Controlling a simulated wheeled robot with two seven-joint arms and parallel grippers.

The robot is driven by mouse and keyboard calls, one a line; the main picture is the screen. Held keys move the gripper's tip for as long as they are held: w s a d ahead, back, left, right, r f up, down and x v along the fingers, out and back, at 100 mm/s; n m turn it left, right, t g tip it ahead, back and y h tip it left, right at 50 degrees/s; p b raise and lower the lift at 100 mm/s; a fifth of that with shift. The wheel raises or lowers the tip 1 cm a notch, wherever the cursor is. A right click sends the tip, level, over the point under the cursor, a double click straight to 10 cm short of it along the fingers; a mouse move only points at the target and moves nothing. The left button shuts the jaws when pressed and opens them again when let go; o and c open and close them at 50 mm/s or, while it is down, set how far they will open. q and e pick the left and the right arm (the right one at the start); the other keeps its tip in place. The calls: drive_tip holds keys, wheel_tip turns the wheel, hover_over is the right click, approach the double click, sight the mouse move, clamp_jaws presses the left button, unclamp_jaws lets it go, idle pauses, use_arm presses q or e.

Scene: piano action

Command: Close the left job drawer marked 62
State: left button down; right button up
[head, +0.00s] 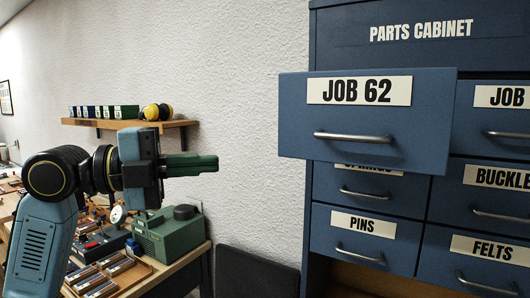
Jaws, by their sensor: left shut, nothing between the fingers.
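The drawer marked JOB 62 (300,137) stands out from the top left of the blue parts cabinet (345,40). It has a white label and a horizontal metal handle (352,137). My left gripper (214,163) is shut and empty, with its green fingers pointing right. In the picture it is to the left of the drawer front, with a gap between them. My right gripper is not in view.
Other cabinet drawers, such as PINS (350,245) and FELTS (480,270), look shut. A workbench with a green machine (170,238) and trays is at the lower left. A wooden shelf (125,123) holds small boxes and yellow earmuffs (152,112). Bare wall lies between shelf and cabinet.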

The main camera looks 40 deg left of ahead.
sight(288, 155)
use_arm(q)
drive_tip(key=p+x, duration=0.1)
drive_tip(key=x, duration=0.2)
drive_tip(key=a+p+x, duration=0.1)
drive_tip(key=x, duration=0.3)
drive_tip(key=w+a+p+x, duration=0.1)
drive_tip(key=p+x, duration=0.1)
drive_tip(key=x, duration=0.1)
drive_tip(key=shift+w+d+r, duration=0.1)
drive_tip(key=shift+w, duration=0.6)
